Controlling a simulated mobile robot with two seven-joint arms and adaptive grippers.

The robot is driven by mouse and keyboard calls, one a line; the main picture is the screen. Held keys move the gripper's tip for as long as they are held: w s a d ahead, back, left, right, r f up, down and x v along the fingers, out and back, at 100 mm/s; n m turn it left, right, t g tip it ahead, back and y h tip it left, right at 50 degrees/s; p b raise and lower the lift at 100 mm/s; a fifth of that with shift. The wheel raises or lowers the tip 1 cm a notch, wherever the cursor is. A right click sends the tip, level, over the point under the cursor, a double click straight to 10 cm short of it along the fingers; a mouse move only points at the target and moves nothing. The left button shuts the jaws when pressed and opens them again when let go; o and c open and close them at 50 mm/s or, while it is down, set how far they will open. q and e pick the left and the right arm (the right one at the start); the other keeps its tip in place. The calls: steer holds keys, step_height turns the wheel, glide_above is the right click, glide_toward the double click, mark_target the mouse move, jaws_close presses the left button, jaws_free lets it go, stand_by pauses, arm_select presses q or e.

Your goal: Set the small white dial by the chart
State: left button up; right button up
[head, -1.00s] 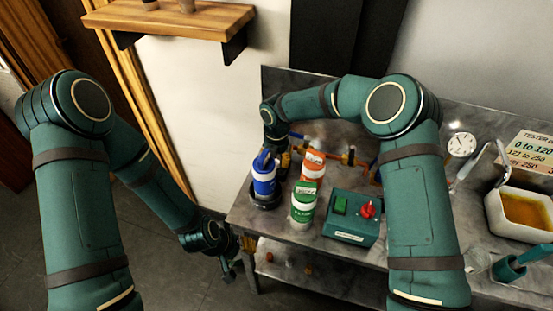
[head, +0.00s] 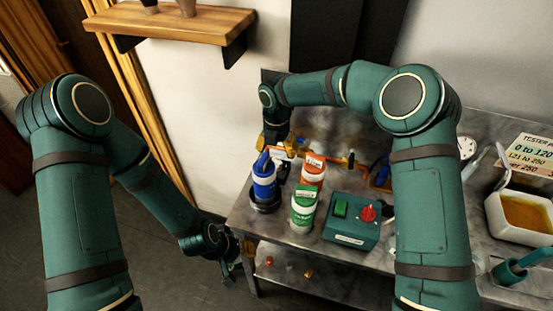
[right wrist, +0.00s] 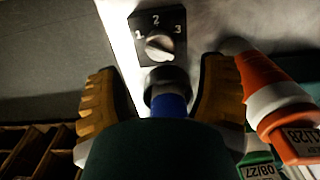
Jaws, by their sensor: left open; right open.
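The small white dial (right wrist: 159,47) sits on a black plate marked 1, 2 and 3 in the right wrist view. Which number it points to is unclear. I cannot make it out in the head view. My right gripper (right wrist: 162,92) is open, its yellow fingers apart, short of the dial, with part of a blue bottle (right wrist: 168,105) showing between them. In the head view it hangs above and behind the blue bottle (head: 263,183). The chart (head: 525,155) at the right lists ranges including 0 to 120 and 121 to 250. My left gripper (head: 232,265) is open beside the bench's left end.
An orange bottle (head: 312,170) and a green bottle (head: 303,208) stand beside the blue one. A teal box (head: 350,220) has a red knob and green switch. A round gauge (head: 467,147) is partly hidden by my right arm. A white basin (head: 515,225) holds amber liquid.

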mark_target(276, 161)
step_height(276, 161, up, 6)
steer(key=shift+f, duration=0.15)
stand_by(0.5)
